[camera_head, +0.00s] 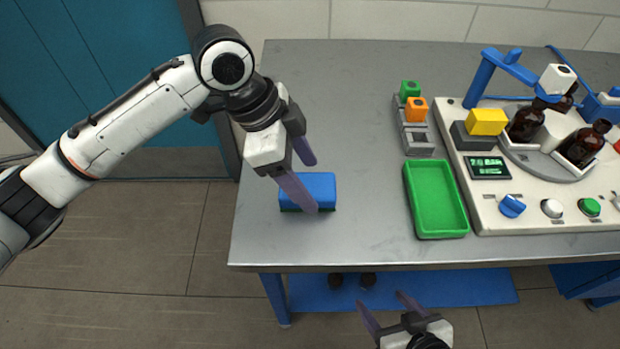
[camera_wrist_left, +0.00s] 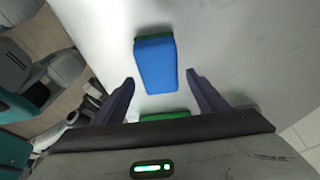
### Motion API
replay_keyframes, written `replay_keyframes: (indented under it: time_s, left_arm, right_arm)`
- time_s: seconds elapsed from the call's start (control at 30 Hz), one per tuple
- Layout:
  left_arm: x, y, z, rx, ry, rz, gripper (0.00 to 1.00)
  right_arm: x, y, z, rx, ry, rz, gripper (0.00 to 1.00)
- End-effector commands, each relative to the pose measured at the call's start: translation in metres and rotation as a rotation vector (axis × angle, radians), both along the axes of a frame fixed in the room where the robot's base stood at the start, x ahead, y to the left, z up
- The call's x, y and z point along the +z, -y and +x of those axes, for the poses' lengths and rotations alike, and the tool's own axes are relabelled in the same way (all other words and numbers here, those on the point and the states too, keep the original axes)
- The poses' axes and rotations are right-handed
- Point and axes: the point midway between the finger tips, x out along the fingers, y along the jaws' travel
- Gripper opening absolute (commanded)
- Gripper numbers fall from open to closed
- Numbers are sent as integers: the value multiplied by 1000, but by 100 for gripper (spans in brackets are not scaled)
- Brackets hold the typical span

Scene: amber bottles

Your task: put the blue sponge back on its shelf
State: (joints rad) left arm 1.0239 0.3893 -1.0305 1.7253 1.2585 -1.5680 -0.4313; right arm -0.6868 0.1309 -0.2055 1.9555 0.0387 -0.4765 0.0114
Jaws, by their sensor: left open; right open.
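The blue sponge (camera_head: 318,184) lies on the grey table near its front left, with a green layer at its underside. My left gripper (camera_head: 311,186) is open above it, and one finger overlaps the sponge in the head view. In the left wrist view the sponge (camera_wrist_left: 155,65) lies beyond the open fingertips (camera_wrist_left: 159,78), and no grip on it shows. My right gripper (camera_head: 381,299) is open and empty in front of the table's front edge. A blue lower shelf (camera_head: 440,287) shows under the table; I cannot tell whether it is the sponge's shelf.
A green tray (camera_head: 436,200) and a grey rack (camera_head: 415,135) with green and orange blocks stand right of the sponge. A cream machine (camera_head: 540,210) with amber bottles (camera_head: 526,120) fills the right. The table (camera_head: 335,90) is clear behind the sponge.

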Motion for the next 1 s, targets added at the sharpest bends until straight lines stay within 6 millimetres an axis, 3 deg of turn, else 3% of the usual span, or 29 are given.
replay_keyframes:
  time_s: [0.2, 0.4, 0.6, 1.0]
  left_arm:
    - [47, -19, 1, 1, 4, 0, 66]
    - [77, -31, 1, 1, 2, 1, 66]
    - [88, -36, 0, 0, 0, 1, 66]
    - [89, -36, 0, 0, -1, 0, 66]
  right_arm:
    - [3, 2, 0, -4, -1, 0, 66]
    - [6, 3, 1, -7, 4, -1, 66]
    - [6, 3, 0, -8, 3, 0, 66]
    - [5, 3, 0, -8, 1, -1, 66]
